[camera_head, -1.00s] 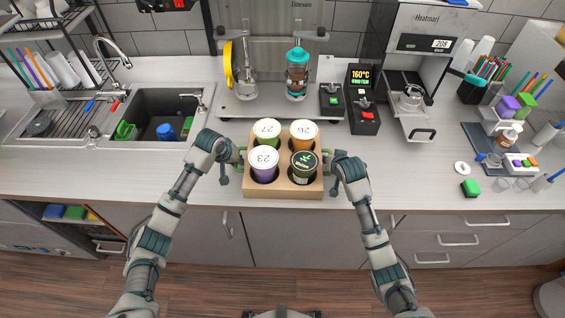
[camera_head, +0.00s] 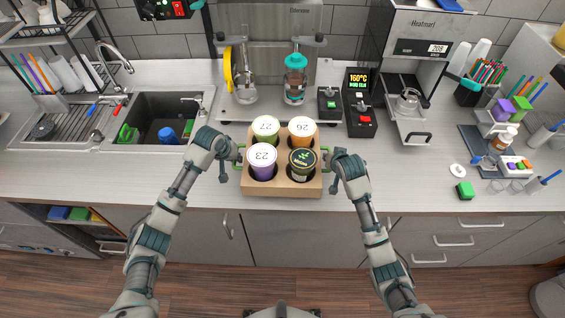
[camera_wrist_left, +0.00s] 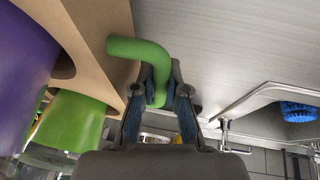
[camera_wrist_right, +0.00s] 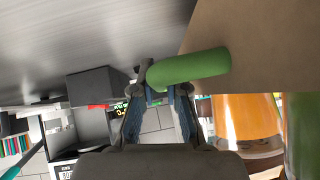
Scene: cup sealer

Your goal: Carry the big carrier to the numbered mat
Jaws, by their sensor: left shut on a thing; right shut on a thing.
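The big carrier (camera_head: 283,188) is a tan box with green side handles, at the counter's front edge in the head view. It holds a green cup 27 (camera_head: 265,126), an orange cup 26 (camera_head: 302,129), a purple cup 23 (camera_head: 262,156) and a dark-lidded cup (camera_head: 302,159). My left gripper (camera_head: 238,154) is shut on the left green handle (camera_wrist_left: 140,50), also seen in the left wrist view. My right gripper (camera_head: 328,159) is shut on the right green handle (camera_wrist_right: 188,68), also seen in the right wrist view. I see no numbered mat.
A sealing machine (camera_head: 270,62) stands behind the carrier, with a black control box (camera_head: 361,103) to its right. A sink (camera_head: 160,115) lies left.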

